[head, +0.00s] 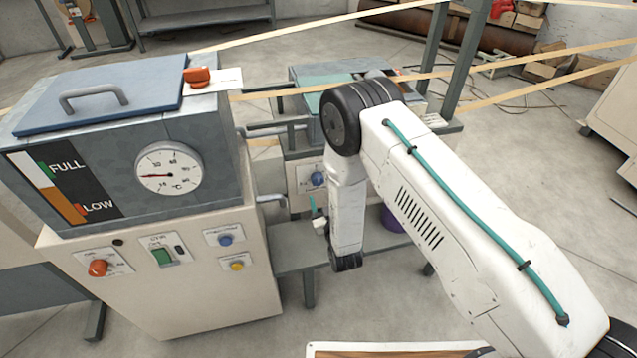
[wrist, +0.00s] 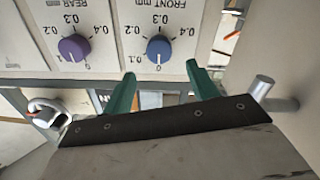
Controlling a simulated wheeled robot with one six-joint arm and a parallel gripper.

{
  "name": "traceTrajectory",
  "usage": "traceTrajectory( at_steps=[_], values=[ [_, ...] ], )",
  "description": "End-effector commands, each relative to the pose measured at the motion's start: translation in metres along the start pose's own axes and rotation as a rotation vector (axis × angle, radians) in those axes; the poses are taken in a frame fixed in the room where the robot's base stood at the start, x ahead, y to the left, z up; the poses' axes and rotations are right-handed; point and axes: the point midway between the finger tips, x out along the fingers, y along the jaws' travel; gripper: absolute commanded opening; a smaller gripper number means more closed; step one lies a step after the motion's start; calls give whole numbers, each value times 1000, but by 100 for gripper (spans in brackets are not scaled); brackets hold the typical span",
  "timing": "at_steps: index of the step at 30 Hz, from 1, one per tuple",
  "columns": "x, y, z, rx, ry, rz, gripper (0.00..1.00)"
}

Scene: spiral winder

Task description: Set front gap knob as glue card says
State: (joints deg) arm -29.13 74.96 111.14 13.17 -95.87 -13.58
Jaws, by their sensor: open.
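In the wrist view the blue FRONT knob (wrist: 158,49) sits on a white panel with marks from 0 to 0.4 mm. Its pale pointer mark seems to point down, toward 0. The purple REAR knob (wrist: 74,47) is on its left. My gripper (wrist: 161,72) is open and empty, its two green fingers just below the FRONT knob and on either side of it, not visibly touching it. In the head view a blue-looking knob (head: 318,179) shows beside my arm; I cannot tell which one. My gripper is mostly hidden there. I cannot make out a readable glue card.
A grey glue tank (head: 215,150) with a FULL/LOW gauge and a round °C dial (head: 169,168) stands at the left on a cream cabinet (head: 190,300) with several controls. Tan strips cross behind my arm. A metal peg (wrist: 263,88) is right of the fingers.

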Motion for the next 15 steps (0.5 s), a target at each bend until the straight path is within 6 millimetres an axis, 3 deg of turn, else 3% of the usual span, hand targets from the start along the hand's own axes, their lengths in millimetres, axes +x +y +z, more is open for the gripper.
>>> traceTrajectory(
  at_steps=[15],
  values=[
    [69,0,0,0,2,1,59]
  ],
)
